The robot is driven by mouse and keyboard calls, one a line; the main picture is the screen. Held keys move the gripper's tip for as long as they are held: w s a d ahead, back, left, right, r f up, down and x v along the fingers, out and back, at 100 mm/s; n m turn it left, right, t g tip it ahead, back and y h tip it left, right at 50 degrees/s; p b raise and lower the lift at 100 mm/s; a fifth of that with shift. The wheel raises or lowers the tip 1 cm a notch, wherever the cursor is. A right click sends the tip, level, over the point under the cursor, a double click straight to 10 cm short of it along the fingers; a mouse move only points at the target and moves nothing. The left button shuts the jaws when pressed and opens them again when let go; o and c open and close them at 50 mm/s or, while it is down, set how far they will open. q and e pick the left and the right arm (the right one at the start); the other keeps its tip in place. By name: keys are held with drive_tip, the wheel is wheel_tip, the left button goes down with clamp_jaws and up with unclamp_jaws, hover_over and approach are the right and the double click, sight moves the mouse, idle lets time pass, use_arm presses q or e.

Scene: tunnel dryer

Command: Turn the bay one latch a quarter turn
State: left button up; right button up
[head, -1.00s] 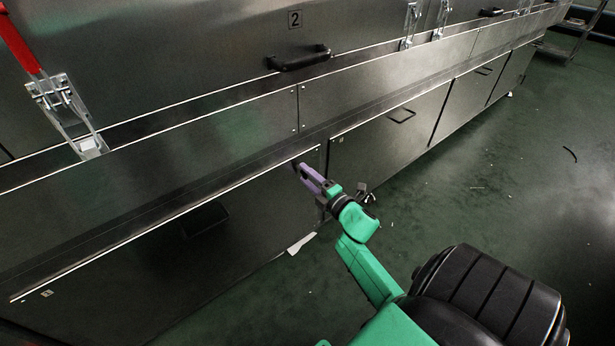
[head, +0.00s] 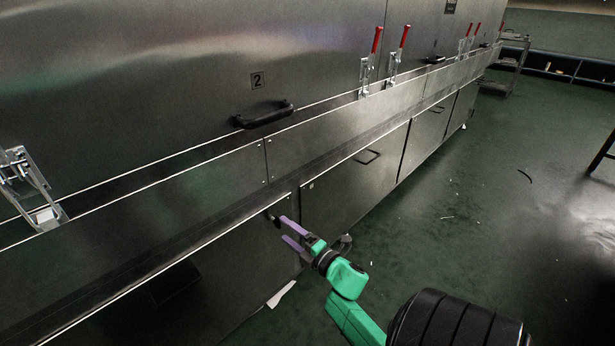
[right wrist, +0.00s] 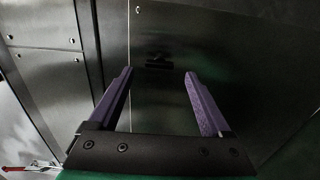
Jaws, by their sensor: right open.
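My right gripper (head: 283,228) is open and empty, its two purple fingers pointing at the lower steel door (head: 225,262) near that door's upper right corner. A small dark fitting (head: 272,216) sits on the door just ahead of the fingertips. I cannot tell for sure that it is the bay one latch; no label for bay one shows. In the right wrist view a dark piece (right wrist: 158,62) appears between and beyond the open fingers (right wrist: 158,78), apart from both. My left gripper is not in view.
Above is a steel panel marked 2 (head: 257,81) with a black handle (head: 264,114). A toggle clamp (head: 30,190) stands at the left; red-handled clamps (head: 397,57) stand farther right. A narrow ledge runs along the dryer.

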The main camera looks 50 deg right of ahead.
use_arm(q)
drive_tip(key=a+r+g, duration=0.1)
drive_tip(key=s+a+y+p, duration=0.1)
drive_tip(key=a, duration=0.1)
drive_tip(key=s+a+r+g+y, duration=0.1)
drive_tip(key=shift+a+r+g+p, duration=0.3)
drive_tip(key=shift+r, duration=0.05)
use_arm(e)
drive_tip(key=s, duration=1.1)
drive_tip(key=shift+w+a, duration=0.1)
drive_tip(key=shift+a, duration=0.05)
